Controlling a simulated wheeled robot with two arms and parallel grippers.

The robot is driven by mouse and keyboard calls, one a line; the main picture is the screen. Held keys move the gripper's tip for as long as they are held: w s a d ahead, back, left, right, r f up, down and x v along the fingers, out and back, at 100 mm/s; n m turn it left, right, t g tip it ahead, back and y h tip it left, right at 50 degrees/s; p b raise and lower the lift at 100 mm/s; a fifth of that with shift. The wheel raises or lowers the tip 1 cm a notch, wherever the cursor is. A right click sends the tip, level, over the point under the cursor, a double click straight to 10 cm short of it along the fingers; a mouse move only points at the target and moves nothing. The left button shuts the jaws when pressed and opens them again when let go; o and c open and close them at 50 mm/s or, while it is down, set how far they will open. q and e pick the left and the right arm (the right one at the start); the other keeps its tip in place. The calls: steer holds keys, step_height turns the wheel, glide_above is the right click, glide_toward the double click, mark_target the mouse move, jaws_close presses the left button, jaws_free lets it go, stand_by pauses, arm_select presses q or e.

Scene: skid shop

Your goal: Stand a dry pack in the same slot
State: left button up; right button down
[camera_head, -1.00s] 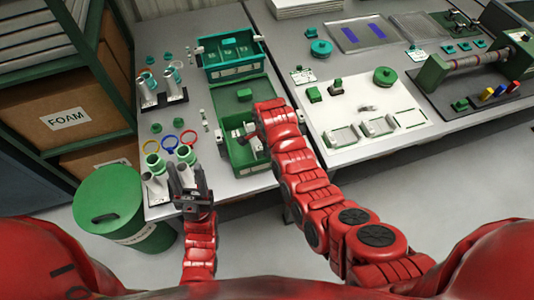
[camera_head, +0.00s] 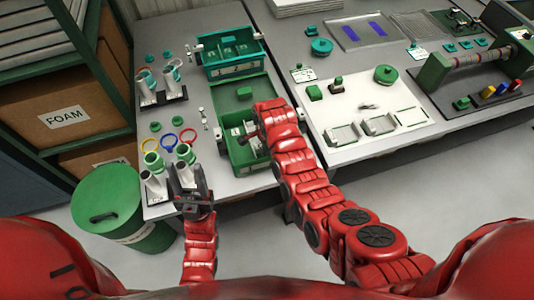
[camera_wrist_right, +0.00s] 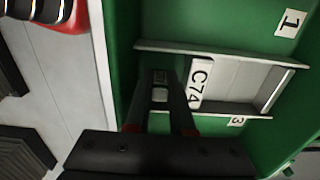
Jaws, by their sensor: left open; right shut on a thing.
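A green open box (camera_head: 231,163) with inner slots stands at the front of the left table. My right gripper (camera_head: 240,138) reaches down into it. In the right wrist view, the fingers of my right gripper (camera_wrist_right: 162,105) are closed on a small pale piece (camera_wrist_right: 160,94), likely the dry pack, mostly hidden between them. Beside it lies a grey-walled slot (camera_wrist_right: 240,85) with a white "C74" label (camera_wrist_right: 199,82). Whether the piece touches the slot floor cannot be told. My left gripper (camera_head: 190,186) is open and empty-looking at the table's front edge, close to white tubes (camera_head: 184,170).
A second, teal box (camera_head: 232,72) stands behind the green one. Coloured rings (camera_head: 170,140) and more tubes (camera_head: 172,75) are to the left. A white board (camera_head: 350,100) with trays is to the right. A green bin (camera_head: 108,205) stands at the front left.

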steer(key=shift+f+b, duration=0.15)
steer(key=shift+b, duration=0.2)
stand_by(0.3)
steer(key=c, duration=0.7)
jaws_free()
steer(key=shift+c, duration=0.7)
steer(key=o, duration=0.3)
steer(key=shift+f, duration=0.1)
steer(key=shift+s, duration=0.1)
